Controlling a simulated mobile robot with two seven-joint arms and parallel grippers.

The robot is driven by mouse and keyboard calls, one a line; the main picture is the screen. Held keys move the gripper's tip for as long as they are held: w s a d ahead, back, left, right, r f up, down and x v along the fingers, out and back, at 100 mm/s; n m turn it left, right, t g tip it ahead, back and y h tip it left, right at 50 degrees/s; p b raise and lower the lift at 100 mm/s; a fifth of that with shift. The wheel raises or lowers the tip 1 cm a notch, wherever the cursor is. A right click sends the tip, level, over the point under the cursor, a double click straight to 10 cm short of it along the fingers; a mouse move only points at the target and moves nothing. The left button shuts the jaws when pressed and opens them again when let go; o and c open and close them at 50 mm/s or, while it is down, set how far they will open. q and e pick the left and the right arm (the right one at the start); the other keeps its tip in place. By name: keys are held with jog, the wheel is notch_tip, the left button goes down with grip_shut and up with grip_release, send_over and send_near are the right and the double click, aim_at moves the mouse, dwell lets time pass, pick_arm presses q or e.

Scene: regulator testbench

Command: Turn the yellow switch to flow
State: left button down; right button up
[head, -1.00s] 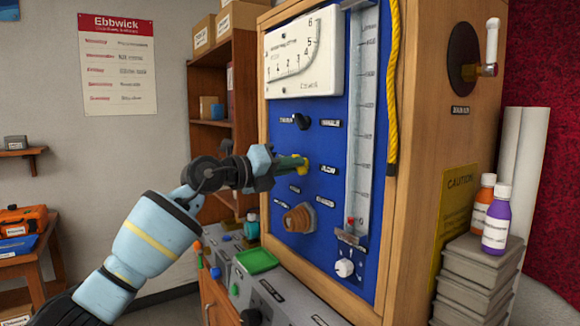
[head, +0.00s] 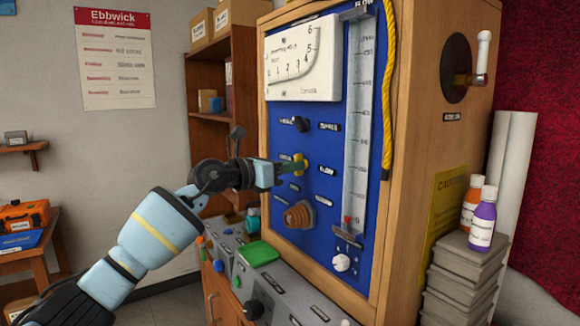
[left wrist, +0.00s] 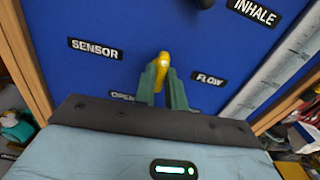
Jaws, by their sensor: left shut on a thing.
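The yellow switch (head: 299,160) sits on the blue panel (head: 340,118) of the wooden cabinet. The left wrist view shows the yellow switch (left wrist: 163,65) between a SENSOR label (left wrist: 95,49) on the left and a FLOW label (left wrist: 208,79) on the right. Its lever stands nearly upright in that picture. My left gripper (head: 291,168) reaches in from the left, and its green fingers are shut on the switch. The fingers (left wrist: 162,84) hide the switch's lower part in the left wrist view. My right gripper is in neither view.
A black knob (head: 300,123) is just above the switch, and a brown ribbed knob (head: 299,214) is below it. A clear flow tube (head: 357,130) and a yellow cord (head: 388,90) run down the right side. A grey console (head: 275,285) stands below the panel.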

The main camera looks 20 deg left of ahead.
pick_arm(q)
jog(key=shift+m+b, duration=1.05)
jog(key=shift+m, duration=3.85)
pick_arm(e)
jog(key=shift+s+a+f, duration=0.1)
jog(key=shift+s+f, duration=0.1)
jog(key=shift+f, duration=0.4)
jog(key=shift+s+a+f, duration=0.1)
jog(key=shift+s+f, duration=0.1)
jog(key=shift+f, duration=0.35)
pick_arm(q)
jog(key=c, duration=1.5)
grip_release()
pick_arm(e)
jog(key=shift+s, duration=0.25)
pick_arm(q)
jog(key=shift+o, duration=0.2)
